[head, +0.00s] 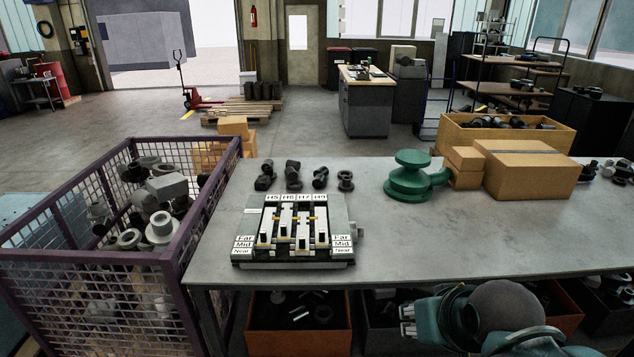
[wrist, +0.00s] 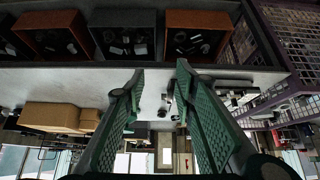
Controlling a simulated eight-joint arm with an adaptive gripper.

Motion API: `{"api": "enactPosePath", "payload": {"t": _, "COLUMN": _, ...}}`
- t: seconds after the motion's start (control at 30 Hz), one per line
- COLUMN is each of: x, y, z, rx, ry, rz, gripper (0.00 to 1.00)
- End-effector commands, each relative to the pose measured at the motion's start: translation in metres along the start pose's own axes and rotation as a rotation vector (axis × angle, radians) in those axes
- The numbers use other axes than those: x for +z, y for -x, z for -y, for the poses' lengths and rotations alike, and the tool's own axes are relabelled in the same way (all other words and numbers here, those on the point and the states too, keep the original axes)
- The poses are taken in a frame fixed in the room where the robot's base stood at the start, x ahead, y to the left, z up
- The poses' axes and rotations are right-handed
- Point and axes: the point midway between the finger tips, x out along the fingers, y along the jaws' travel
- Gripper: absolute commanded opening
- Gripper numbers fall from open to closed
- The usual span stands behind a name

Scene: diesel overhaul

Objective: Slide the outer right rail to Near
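The rail fixture (head: 245,217) sits on the left part of the grey bench, with labels H5, H6, H7 and H9 along its back. Far, Mid and Near labels run down both sides. The outer right rail (head: 320,216) is under H9. My gripper (head: 407,321) is at the bench's front edge, right of and apart from the fixture. In the wrist view my gripper (wrist: 157,75) has its green fingers spread, with nothing between them. Part of the fixture (wrist: 235,95) shows there at right.
Dark metal parts (head: 293,176) stand behind the fixture. A green flanged part (head: 410,178) and cardboard boxes (head: 530,170) stand at the back right. A purple mesh crate (head: 90,260) adjoins the bench's left end. The bench middle (head: 450,235) is clear.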

Motion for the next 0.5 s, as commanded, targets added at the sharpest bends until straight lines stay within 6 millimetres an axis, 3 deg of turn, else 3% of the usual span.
{"api": "enactPosePath", "payload": {"t": 0.33, "x": -0.002, "y": 0.000, "z": 0.000, "rx": 0.000, "ry": 0.000, "rz": 0.002, "gripper": 0.28}}
{"api": "enactPosePath", "payload": {"t": 0.5, "x": -0.012, "y": 0.002, "z": 0.002, "rx": -0.003, "ry": 0.000, "rz": 0.012, "gripper": 0.28}}
